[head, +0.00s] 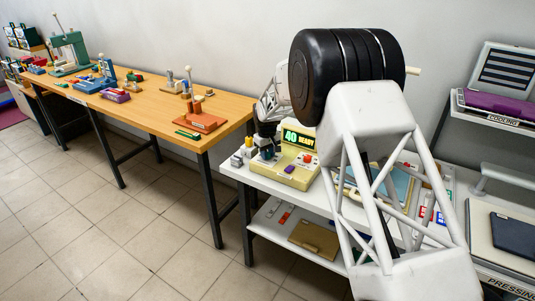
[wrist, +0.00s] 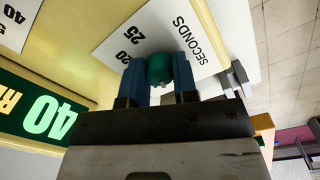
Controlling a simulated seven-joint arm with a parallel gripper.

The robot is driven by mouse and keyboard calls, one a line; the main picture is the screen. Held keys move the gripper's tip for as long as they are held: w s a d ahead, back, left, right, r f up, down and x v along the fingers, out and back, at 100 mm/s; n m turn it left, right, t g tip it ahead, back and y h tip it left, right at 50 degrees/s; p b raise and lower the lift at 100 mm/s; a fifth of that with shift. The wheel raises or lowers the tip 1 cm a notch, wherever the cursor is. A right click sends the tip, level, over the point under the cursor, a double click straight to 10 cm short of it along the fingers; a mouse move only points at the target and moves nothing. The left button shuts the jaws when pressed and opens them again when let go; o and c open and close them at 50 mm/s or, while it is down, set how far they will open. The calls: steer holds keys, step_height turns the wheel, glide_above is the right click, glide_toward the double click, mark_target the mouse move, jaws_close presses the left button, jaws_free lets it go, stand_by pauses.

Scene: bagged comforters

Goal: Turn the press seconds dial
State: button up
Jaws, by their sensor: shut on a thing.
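The seconds dial (wrist: 159,69) is a round green knob on a white plate marked SECONDS (wrist: 170,38), with 20 and 25 readable near it. My gripper (wrist: 160,80) has its two blue fingers on either side of the dial and is shut on it. The cream press control box (head: 298,177) stands on the white table, and its display (head: 299,139) reads 40 READY. The display also shows upside down in the wrist view (wrist: 35,112). In the head view my gripper (head: 266,153) is at the box's left side and hides the dial.
A red button (head: 307,158) and a purple button (head: 289,169) sit on the box. Small grey items (head: 242,157) stand left of it. A wooden workbench (head: 150,103) with tools is further left. A shelf with a purple bag (head: 497,104) is at right. The tiled floor in front is clear.

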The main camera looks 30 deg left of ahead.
steer(key=shift+n, duration=1.7)
steer(key=o, duration=0.9)
steer(key=shift+o, duration=0.2)
steer(key=shift+s+r, duration=0.1)
steer(key=shift+r, duration=3.8)
steer(key=shift+d+r, duration=0.1)
